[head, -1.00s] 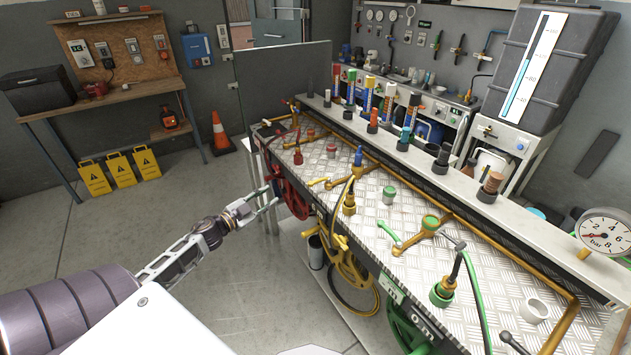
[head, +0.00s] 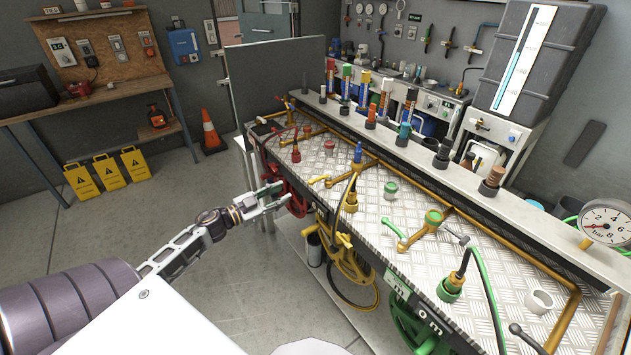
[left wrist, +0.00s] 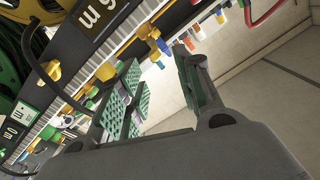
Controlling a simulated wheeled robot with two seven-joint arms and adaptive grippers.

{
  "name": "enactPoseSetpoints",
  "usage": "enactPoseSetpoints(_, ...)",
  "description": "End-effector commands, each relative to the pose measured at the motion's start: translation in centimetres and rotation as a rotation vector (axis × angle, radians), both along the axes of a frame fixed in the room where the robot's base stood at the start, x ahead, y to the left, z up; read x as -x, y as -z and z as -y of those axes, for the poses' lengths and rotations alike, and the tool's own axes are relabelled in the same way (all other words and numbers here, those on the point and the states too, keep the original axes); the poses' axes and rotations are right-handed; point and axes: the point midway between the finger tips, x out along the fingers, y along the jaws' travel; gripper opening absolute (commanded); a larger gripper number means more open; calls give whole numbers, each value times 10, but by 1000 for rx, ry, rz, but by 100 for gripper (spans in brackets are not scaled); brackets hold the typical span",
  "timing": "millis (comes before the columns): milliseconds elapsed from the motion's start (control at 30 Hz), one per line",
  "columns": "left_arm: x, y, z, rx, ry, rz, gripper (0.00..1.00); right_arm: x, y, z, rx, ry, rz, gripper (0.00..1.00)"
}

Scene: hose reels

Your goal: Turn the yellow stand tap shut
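The yellow tap lever (head: 318,180) sticks out toward the front edge of the bench, on a branch of the yellow pipe (head: 344,177). A yellow hose fitting (head: 351,201) with a black hose stands to its right. My left gripper (head: 282,194) is open and empty, off the bench's front edge, left of the lever and apart from it. In the left wrist view its two green-padded fingers (left wrist: 165,85) are spread with nothing held between them. Yellow fittings (left wrist: 106,72) show beyond them, but I cannot tell which is the tap. My right gripper is out of view.
A red reel (head: 294,202) and a yellow reel (head: 350,268) hang below the bench's front edge. A green lever (head: 394,230) and green hose fitting (head: 450,288) are to the right. A dark upright panel (head: 277,80) stands at the bench's far end.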

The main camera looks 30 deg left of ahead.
Motion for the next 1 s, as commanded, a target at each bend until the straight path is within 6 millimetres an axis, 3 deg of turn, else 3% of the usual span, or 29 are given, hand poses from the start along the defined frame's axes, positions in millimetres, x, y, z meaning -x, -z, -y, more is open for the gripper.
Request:
enactPoseSetpoints(400,3,-1,9,192,42,-68,35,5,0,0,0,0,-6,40)
enactPoseSetpoints(1000,-2,-2,10,196,41,-68,35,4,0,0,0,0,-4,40)
